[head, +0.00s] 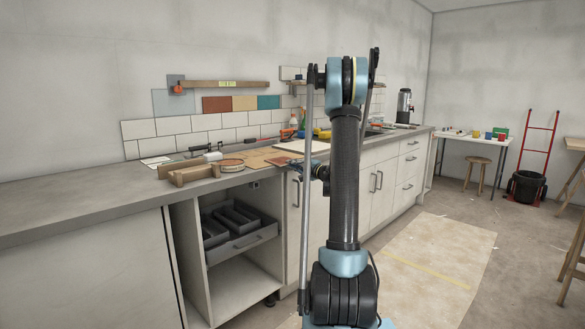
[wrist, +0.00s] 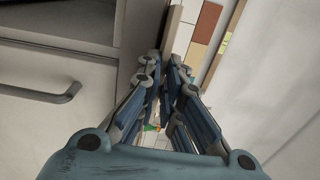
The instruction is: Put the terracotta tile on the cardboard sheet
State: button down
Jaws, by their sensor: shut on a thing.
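The terracotta tile (head: 280,161) shows in the head view as a small reddish-brown slab at the tip of my gripper (head: 294,165). My gripper is shut on it, just over the counter's front edge. The tan cardboard sheet (head: 250,156) lies flat on the counter, to the left of the gripper. In the wrist view the fingers of my gripper (wrist: 168,72) are close together. The tile cannot be made out between them there. Whether it touches the sheet cannot be told.
A round wooden-rimmed thing (head: 230,164) and a wooden block frame (head: 190,173) stand left of the sheet. A pale board (head: 302,146) lies behind the gripper. Coloured tiles (head: 217,104) are fixed to the wall. An open drawer (head: 240,245) juts out below the counter (head: 70,207).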

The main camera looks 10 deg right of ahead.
jog(key=c, duration=1.8)
grip_release()
